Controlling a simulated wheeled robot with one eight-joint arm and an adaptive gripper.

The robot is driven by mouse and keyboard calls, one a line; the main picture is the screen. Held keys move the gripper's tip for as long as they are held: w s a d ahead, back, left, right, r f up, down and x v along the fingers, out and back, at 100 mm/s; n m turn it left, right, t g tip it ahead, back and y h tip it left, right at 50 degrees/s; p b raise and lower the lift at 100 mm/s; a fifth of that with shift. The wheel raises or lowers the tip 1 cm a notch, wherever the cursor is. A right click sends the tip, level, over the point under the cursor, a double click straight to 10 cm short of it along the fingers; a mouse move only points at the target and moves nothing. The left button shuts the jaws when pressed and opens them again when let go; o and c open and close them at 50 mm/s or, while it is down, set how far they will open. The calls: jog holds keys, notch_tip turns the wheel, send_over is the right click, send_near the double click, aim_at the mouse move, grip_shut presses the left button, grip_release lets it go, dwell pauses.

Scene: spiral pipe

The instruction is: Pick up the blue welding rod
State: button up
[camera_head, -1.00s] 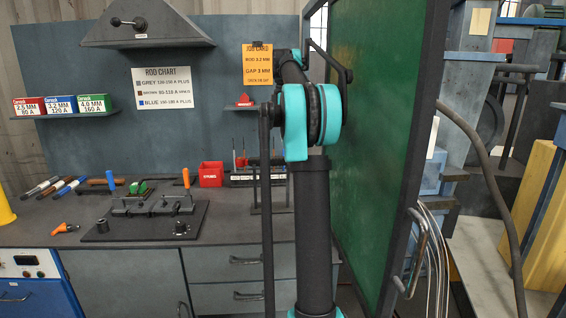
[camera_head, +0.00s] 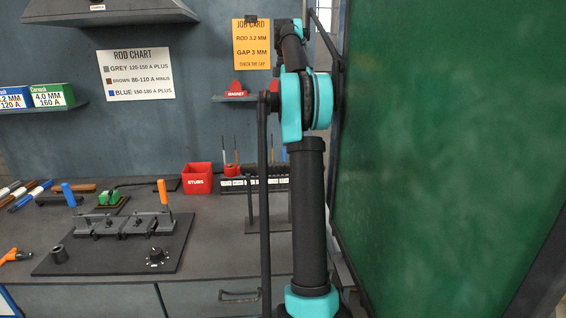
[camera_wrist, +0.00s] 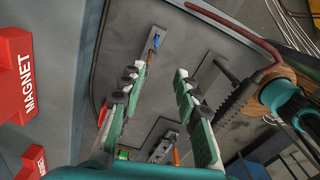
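In the head view, several thin rods stand upright in a dark rack with white labels (camera_head: 262,183) at the back of the bench. One looks blue (camera_head: 223,148), but it is very thin. In the wrist view, a small blue piece (camera_wrist: 156,41) shows at a narrow grey block (camera_wrist: 150,52), close to the left fingertip; I cannot tell whether they touch. My gripper (camera_wrist: 166,65) is open, its two green-and-white fingers wide apart with nothing held between them. In the head view, my arm hides part of the rack, and the fingers are not clearly visible.
A red stubs box (camera_head: 197,178) stands left of the rack. A dark plate with clamps (camera_head: 120,245) lies on the bench front. A large green screen (camera_head: 430,150) stands close at the right. A red magnet block (camera_wrist: 17,80) is at the wrist view's left edge.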

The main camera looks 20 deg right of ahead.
jog(key=shift+w+a+f, duration=0.1)
jog(key=shift+w+f, duration=0.05)
jog(key=shift+f, duration=2.7)
jog(key=shift+w+a+f, duration=0.1)
jog(key=shift+f, duration=2.8)
jog(key=shift+w+f, duration=0.15)
jog(key=shift+f, duration=2.7)
jog(key=shift+c, duration=0.2)
grip_shut()
